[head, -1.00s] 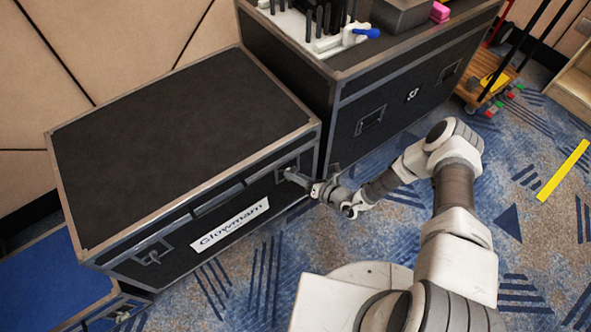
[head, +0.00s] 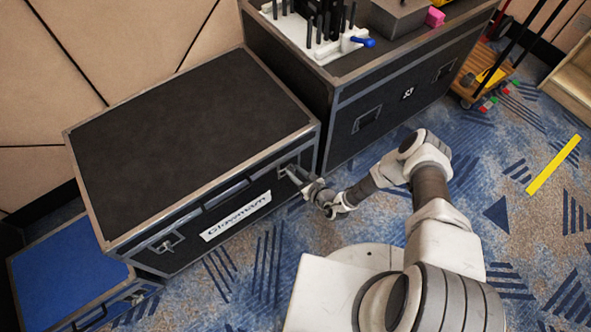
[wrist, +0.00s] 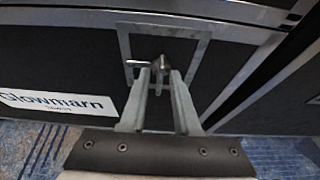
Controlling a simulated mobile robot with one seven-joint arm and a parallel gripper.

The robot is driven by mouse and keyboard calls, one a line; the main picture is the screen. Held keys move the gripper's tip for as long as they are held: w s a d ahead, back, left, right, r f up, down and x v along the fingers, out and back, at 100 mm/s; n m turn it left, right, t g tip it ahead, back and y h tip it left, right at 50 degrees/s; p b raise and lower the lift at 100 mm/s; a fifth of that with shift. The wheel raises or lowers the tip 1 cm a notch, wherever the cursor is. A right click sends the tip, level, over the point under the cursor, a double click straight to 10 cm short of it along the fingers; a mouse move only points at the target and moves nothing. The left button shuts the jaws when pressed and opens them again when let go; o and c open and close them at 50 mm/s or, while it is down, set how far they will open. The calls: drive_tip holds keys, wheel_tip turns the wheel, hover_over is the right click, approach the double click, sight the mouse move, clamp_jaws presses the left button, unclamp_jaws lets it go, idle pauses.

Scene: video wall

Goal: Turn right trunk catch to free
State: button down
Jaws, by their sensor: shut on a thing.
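The black trunk (head: 185,130) with metal edges and a white "Glowmann" label stands closed against the wall. Its right trunk catch (wrist: 138,65) is a small metal turn piece in a recessed, metal-framed plate on the trunk's front. My gripper (wrist: 160,75) is shut on this catch, fingers reaching into the plate. In the head view, my gripper (head: 292,171) is at the right end of the trunk's front and covers most of the catch. The left trunk catch (head: 166,245) sits free of my gripper at the other end of the front.
A taller black case (head: 400,105) stands close on the right, with a white rack (head: 340,48), a blue-handled tool and a pink block on top. A blue-topped case (head: 65,275) is at lower left. Patterned carpet in front is open.

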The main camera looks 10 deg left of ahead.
idle(0.5)
drive_tip(key=c, duration=1)
unclamp_jaws()
